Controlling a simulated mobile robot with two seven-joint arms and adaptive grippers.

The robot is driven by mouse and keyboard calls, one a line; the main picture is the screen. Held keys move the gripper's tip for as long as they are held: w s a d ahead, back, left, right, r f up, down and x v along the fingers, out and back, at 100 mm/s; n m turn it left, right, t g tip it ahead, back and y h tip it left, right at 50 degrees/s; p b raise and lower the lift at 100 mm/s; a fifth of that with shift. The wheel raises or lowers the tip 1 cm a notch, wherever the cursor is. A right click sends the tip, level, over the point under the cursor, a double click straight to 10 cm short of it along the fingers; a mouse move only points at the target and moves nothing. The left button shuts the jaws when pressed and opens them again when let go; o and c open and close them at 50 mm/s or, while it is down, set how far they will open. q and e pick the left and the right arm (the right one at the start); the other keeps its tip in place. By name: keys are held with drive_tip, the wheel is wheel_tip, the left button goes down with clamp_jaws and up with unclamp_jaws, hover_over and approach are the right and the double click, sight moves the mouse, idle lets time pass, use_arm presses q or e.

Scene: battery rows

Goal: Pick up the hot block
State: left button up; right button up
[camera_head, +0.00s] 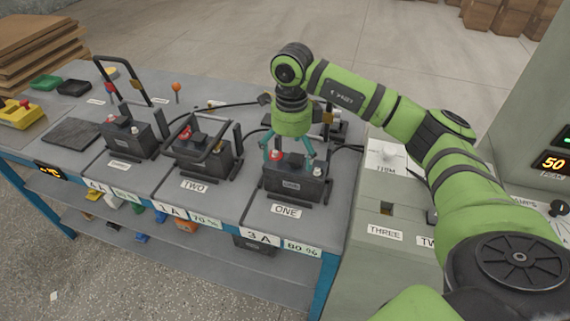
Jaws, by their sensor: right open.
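Three dark battery blocks sit in bays along the bench. The right one (296,184) is in the bay marked ONE, the middle one (199,156) is in the bay marked TWO, and the left one (117,138) is in a further bay. Each shows a red cap on top. I cannot tell from the picture which block is hot. My right gripper (289,154) points down, open, just above the block in bay ONE, its teal fingers spread over the block's top. Whether they touch it is unclear. My left gripper is not in view.
Black bar handles stand at the middle block (199,129) and left block (104,75). A black cable (225,107) runs behind the blocks. A grey console (391,280) adjoins the bench at right. A yellow box (20,115) and dark mat (72,134) lie at left.

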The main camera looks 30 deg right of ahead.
sight(294, 168)
drive_tip(key=f, duration=0.1)
drive_tip(key=s+f+p, duration=0.1)
drive_tip(key=f+p, duration=0.1)
drive_tip(key=f, duration=0.1)
drive_tip(key=shift+s+d, duration=0.1)
drive_tip(key=shift+s, duration=0.25)
wheel_tip(294, 168, down, 2)
drive_tip(key=shift+w+f, duration=0.1)
drive_tip(key=shift+w, duration=0.05)
drive_tip(key=shift+w+f, duration=0.1)
drive_tip(key=shift+f, duration=0.05)
drive_tip(key=c, duration=1.1)
drive_tip(key=shift+w+r, duration=0.1)
drive_tip(key=shift+r, duration=0.15)
drive_tip(key=c, duration=0.3)
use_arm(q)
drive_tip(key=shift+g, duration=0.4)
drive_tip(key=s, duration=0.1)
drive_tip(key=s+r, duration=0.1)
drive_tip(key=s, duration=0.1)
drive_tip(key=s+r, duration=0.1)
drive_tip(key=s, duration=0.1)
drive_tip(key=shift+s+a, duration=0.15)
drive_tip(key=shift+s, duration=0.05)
use_arm(e)
drive_tip(key=shift+r, duration=0.1)
